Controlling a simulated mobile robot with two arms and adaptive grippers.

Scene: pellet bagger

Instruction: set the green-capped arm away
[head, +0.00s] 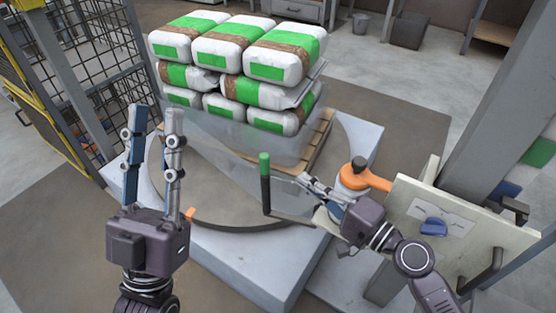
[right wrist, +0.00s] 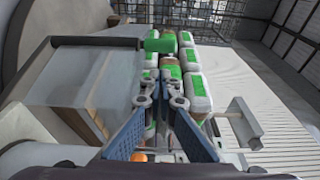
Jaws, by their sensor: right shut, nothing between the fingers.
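The green-capped arm (head: 265,192) stands out over the round turntable in the head view. It has a dark upright end under a green cap, and a thin bar runs right from its foot. In the right wrist view its green cap (right wrist: 160,42) is just beyond my fingertips, with a dark bar running left. My right gripper (head: 303,180) is shut and empty, to the right of the green cap; a gap shows between them in the head view. Its fingers also show in the right wrist view (right wrist: 160,88). My left gripper (head: 155,110) is open and empty, raised at the left.
Stacked white and green bags (head: 240,45) stand on a wooden pallet (head: 318,145) on the turntable (head: 215,212), with clear film around the lower part. An orange-topped part (head: 370,178) and a pale panel (head: 465,235) flank my right arm. A mesh fence (head: 95,60) stands left.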

